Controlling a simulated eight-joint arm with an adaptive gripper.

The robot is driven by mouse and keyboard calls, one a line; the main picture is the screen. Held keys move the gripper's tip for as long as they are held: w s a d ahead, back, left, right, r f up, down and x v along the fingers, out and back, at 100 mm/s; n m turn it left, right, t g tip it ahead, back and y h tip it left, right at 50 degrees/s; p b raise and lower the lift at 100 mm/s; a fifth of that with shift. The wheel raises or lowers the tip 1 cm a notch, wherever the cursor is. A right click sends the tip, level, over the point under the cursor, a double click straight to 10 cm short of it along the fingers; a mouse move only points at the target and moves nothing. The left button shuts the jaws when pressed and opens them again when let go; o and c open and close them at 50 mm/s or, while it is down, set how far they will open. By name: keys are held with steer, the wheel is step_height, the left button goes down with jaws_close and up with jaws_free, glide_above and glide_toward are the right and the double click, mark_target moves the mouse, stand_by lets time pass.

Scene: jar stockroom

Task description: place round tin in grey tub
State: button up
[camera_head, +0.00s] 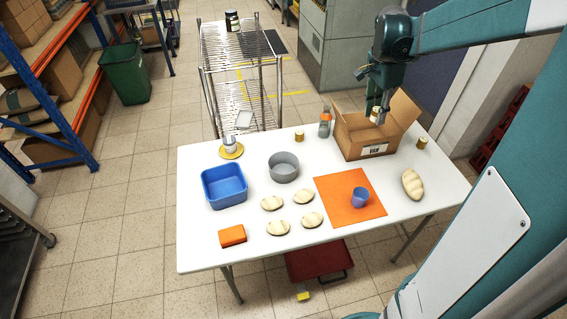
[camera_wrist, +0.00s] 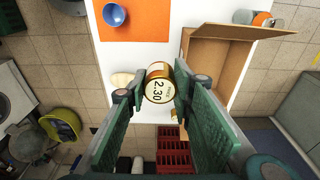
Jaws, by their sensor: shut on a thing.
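My gripper (camera_head: 379,112) is shut on a round tin (camera_wrist: 158,88) with a gold side and a pale lid marked 2.30. The tin is held up in the air between the fingers, and only a small part of it (camera_head: 375,113) shows in the head view. The gripper appears above the right part of the table, in front of the cardboard box in the head view. The grey tub (camera_head: 284,174), round and open at the top, stands on the table to the left of the gripper. It looks empty and is not in the wrist view.
The open cardboard box (camera_head: 362,139) stands at the back right of the white table (camera_head: 245,256). A blue tub (camera_head: 225,187), an orange mat (camera_head: 337,205) with a blue cup (camera_head: 360,197), bread pieces (camera_head: 311,220) and other tins (camera_head: 299,135) surround the grey tub.

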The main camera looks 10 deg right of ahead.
steer(key=w+a+n+p, duration=0.1)
steer(key=w+a, duration=0.3)
steer(key=a, duration=1.1)
steer(key=w+a+p, duration=0.1)
steer(key=w+a, duration=0.3)
steer(key=a, duration=1.1)
step_height(320, 180, down, 18)
steer(key=shift+f, duration=0.15)
steer(key=shift+f, duration=0.15)
steer(key=b, duration=0.2)
glide_toward(284, 168)
steer(key=shift+s+d+f, duration=0.2)
steer(key=shift+s+f, duration=1)
steer(key=shift+s, duration=0.05)
steer(key=shift+f, duration=0.15)
steer(key=shift+f, duration=1.75)
steer(key=shift+f+b, duration=0.2)
steer(key=shift+b, duration=0.1)
